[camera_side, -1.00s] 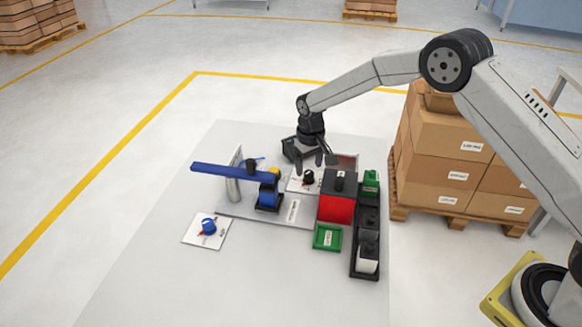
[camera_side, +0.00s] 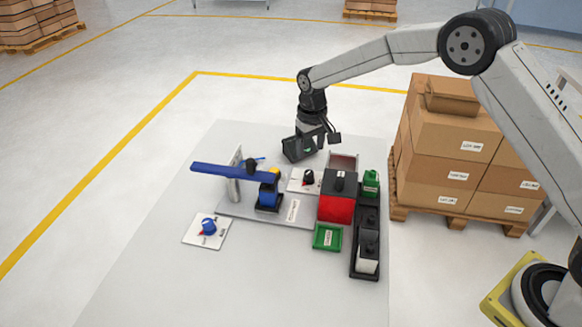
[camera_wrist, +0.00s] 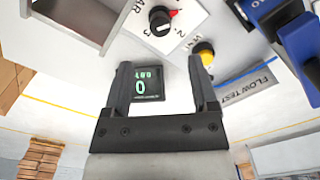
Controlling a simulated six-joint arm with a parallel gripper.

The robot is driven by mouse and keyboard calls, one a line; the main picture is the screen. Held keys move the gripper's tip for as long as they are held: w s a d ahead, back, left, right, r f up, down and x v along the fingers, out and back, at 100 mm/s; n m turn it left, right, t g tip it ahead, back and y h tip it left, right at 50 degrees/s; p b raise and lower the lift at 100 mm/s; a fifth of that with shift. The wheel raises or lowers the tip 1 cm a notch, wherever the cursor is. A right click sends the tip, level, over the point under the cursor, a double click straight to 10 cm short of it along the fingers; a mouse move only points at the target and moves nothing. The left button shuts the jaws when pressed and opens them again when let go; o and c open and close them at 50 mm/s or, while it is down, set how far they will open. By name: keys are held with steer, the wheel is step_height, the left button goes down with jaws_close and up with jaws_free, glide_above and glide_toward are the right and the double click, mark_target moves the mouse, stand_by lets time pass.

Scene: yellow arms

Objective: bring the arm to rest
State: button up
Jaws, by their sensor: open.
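My gripper (camera_side: 318,141) hangs above the back edge of the grey mat, behind the workstation. In the wrist view its two dark fingers (camera_wrist: 165,80) stand wide apart with nothing held between them. Past the fingers a small dark display (camera_wrist: 149,86) shows green digits. In the side view the display's face is mostly hidden beside the gripper. A black knob (camera_side: 309,177) with a red pointer sits on a white plate in front of the gripper; it also shows in the wrist view (camera_wrist: 159,19).
A blue lever arm (camera_side: 225,174), a red box with a black top (camera_side: 336,205), a green tray (camera_side: 327,238) and a black rack (camera_side: 365,262) stand on the mat. A blue knob (camera_side: 208,226) is at front left. Stacked cartons (camera_side: 455,150) stand right; the mat's front is clear.

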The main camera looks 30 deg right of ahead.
steer(key=shift+s+d+r, duration=0.25)
steer(key=shift+s+r, duration=0.05)
steer(key=shift+s, duration=0.1)
steer(key=shift+t, duration=0.7)
steer(key=s+d+r, duration=0.1)
steer(key=s, duration=0.3)
steer(key=s+d+r, duration=0.1)
steer(key=s, duration=0.2)
steer(key=s+d+r, duration=0.1)
steer(key=s, duration=0.3)
steer(key=shift+s+d+r, duration=0.2)
steer(key=shift+s+r, duration=0.1)
steer(key=shift+r, duration=0.05)
steer(key=s+d+t, duration=0.1)
steer(key=s+d, duration=0.1)
steer(key=s, duration=1.3)
steer(key=shift+s+f, duration=0.15)
steer(key=shift+s, duration=0.15)
steer(key=shift+d, duration=0.1)
